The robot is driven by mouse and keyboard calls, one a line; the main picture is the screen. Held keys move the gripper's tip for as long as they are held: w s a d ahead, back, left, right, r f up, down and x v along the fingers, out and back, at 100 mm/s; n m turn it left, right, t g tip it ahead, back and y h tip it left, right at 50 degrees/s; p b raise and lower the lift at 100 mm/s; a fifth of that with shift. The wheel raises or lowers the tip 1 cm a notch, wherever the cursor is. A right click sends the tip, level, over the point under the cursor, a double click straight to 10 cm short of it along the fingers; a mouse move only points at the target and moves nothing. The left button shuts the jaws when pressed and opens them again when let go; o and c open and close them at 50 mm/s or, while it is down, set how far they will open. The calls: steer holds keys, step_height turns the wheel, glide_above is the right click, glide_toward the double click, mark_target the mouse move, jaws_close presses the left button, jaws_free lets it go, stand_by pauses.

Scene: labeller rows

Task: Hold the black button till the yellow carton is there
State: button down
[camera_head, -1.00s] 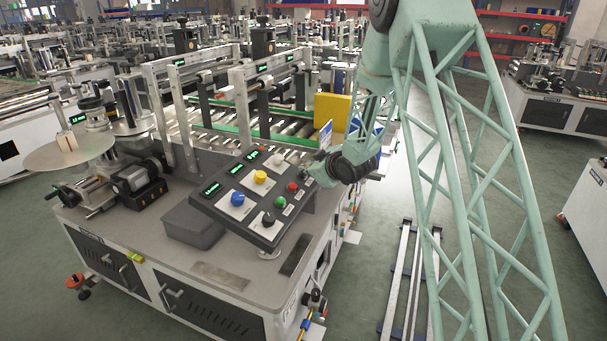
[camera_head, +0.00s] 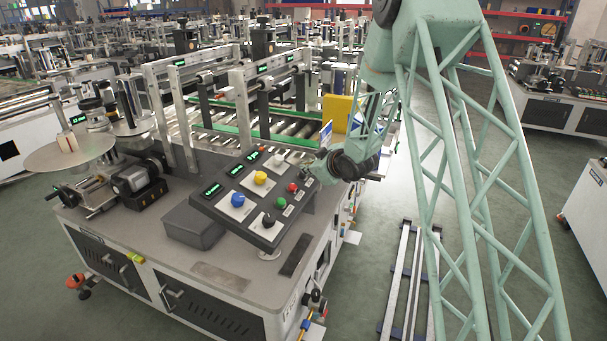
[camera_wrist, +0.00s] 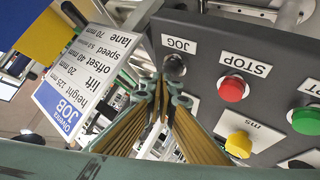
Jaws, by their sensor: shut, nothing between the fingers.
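The black button (camera_wrist: 174,66), labelled JOG, is at the end of the control panel (camera_wrist: 205,50) in the wrist view. My gripper (camera_wrist: 168,92) is shut and empty, its fingertips right at this button; I cannot tell whether it is pressed in. In the head view my gripper (camera_head: 316,169) is at the panel's right end and hides the button. The yellow carton (camera_head: 337,112) stands on the conveyor behind the panel. Part of it also shows in the wrist view (camera_wrist: 38,30) at top left.
A red STOP button (camera_wrist: 233,88), a green button (camera_wrist: 306,121) and a yellow knob (camera_wrist: 239,145) are close beside my fingers. A white job card (camera_wrist: 88,75) stands left of them, listing lane, speed, offset, lift and height. A black knob (camera_head: 268,220) is nearer the panel's front.

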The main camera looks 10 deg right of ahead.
steer(key=shift+s+d+r, duration=0.1)
steer(key=shift+d+r, duration=0.05)
steer(key=shift+r, duration=0.2)
stand_by(0.3)
steer(key=shift+s+d+r+p, duration=0.2)
steer(key=shift+r+p, duration=0.2)
steer(key=shift+r, duration=0.35)
steer(key=shift+s+d+r+p, duration=0.1)
steer(key=shift+d+r+p, duration=0.25)
steer(key=shift+r, duration=0.4)
steer(key=shift+s+d+r+p, duration=0.15)
steer(key=shift+r+p, duration=0.3)
steer(key=shift+r, duration=0.3)
steer(key=shift+r, duration=0.15)
steer(key=s+d+r+m+g+h, duration=0.2)
steer(key=s+d+r+m+h, duration=0.1)
steer(key=s+r, duration=0.95)
steer(key=s+d+r+m+g+h, duration=0.1)
steer(key=s+d+r+m+h, duration=0.15)
steer(key=s+r, duration=1)
steer(key=s+a+f+m+g, duration=0.1)
steer(key=s+a+m+g, duration=0.1)
steer(key=s, duration=2.1)
steer(key=s+a+m+g+y, duration=0.1)
steer(key=s+a, duration=0.3)
steer(key=s, duration=1.9)
steer(key=shift+s+f+m+g, duration=0.2)
steer(key=shift+f+m+g, duration=0.15)
steer(key=shift+g, duration=0.45)
